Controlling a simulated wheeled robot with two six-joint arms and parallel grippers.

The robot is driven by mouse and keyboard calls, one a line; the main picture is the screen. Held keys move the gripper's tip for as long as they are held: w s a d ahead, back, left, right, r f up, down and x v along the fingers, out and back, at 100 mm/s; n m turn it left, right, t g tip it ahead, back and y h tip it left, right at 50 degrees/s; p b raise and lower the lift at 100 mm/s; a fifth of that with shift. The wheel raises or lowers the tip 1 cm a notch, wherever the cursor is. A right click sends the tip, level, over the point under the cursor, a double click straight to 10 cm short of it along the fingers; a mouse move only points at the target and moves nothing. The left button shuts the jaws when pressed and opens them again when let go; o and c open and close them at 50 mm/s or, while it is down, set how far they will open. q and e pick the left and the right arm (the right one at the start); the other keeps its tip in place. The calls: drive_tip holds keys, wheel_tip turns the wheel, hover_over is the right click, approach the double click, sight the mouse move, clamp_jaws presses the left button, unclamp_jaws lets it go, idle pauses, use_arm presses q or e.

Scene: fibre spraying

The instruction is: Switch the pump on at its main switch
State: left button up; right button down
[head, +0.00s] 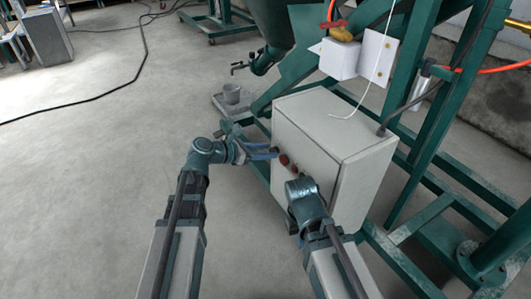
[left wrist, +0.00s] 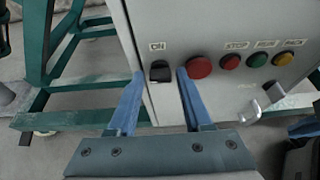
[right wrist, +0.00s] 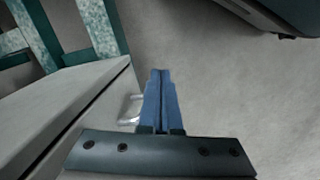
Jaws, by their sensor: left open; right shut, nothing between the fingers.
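The pump's control box is a pale grey cabinet (head: 335,125) standing in a green frame. Its front, in the left wrist view, carries a black main switch (left wrist: 160,72) under an ON label. Beside it is a big red button (left wrist: 199,67), then smaller red (left wrist: 231,62), green (left wrist: 257,60) and yellow (left wrist: 283,58) buttons. My left gripper (left wrist: 160,77) is open, its blue fingers either side of the switch in that view; contact cannot be told. It also shows in the head view (head: 264,152). My right gripper (right wrist: 160,72) is shut and empty, near the cabinet's front.
A metal handle (left wrist: 263,102) sticks out from the cabinet front below the buttons. Green frame beams (head: 415,215) run along the right.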

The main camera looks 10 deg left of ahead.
use_arm(q)
drive_tip(key=shift+c, duration=0.3)
clamp_jaws()
drive_tip(key=shift+s+d, duration=0.1)
drive_tip(key=shift+s+d+f+m+t+y+b, duration=0.1)
drive_tip(key=shift+m+t+y+b, duration=0.2)
drive_tip(key=shift+m+t, duration=0.35)
drive_tip(key=shift+s+d+f+m+t+y+b, duration=0.15)
drive_tip(key=shift+m+t+b, duration=0.2)
drive_tip(key=shift+m, duration=0.55)
drive_tip(key=shift+s+a+m+t+y+b, duration=0.1)
drive_tip(key=shift+m+t+y+b, duration=0.15)
drive_tip(key=shift+m+t, duration=0.4)
drive_tip(key=shift+o, duration=0.3)
unclamp_jaws()
